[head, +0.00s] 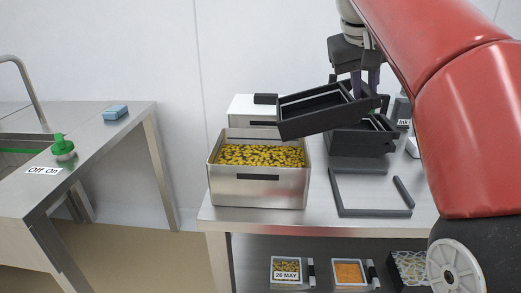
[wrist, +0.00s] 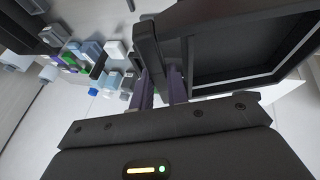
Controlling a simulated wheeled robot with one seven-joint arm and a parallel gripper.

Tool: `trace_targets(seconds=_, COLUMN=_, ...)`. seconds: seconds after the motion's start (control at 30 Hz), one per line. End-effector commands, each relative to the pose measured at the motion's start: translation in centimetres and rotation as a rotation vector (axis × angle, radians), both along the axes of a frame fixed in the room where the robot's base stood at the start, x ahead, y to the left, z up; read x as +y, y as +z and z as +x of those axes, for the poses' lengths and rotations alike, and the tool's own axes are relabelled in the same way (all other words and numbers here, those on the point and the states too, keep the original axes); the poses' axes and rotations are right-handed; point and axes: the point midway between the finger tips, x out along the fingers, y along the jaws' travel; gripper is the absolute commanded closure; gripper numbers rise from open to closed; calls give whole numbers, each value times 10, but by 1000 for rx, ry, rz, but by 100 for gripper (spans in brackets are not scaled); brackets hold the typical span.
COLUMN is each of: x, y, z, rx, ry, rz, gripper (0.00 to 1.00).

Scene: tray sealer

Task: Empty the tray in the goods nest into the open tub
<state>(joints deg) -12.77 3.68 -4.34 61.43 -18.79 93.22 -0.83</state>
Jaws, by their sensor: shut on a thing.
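My gripper (head: 366,84) is shut on a black tray (head: 308,126), near its right end. The tray is tilted, its left end lower, and hangs above the right part of the open tub (head: 230,185). The parts of its inside that show look dark and empty; its floor is partly hidden. The wrist view shows the purple fingers (wrist: 162,85) at the tray's rim (wrist: 245,18). The metal tub holds a broad layer of yellow and dark pieces (head: 260,155). The goods nest, seemingly the dark open frame (head: 372,212), stands empty on the table.
Black stacked trays (head: 358,143) stand behind the frame. A white box (head: 250,108) is behind the tub. Two small filled trays (head: 286,270) (head: 349,272) sit on the lower shelf. A sink bench (head: 110,150) stands left, across a floor gap.

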Motion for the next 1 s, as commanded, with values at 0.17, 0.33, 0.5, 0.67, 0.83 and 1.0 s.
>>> trace_targets(seconds=0.17, x=1, y=1, z=0, rx=0, ry=1, rz=-2, gripper=100)
trace_targets(seconds=0.33, x=0, y=1, z=0, rx=1, ry=0, rz=2, gripper=100)
trace_targets(seconds=0.5, x=-9, y=-4, z=0, rx=13, ry=-9, rz=105, gripper=100)
trace_targets(seconds=0.67, x=-16, y=-4, z=0, rx=13, ry=-7, rz=243, gripper=100)
trace_targets(seconds=0.83, x=-17, y=-2, z=0, rx=6, ry=1, rz=310, gripper=100)
trace_targets(seconds=1.0, x=-17, y=-2, z=0, rx=6, ry=2, rz=312, gripper=100)
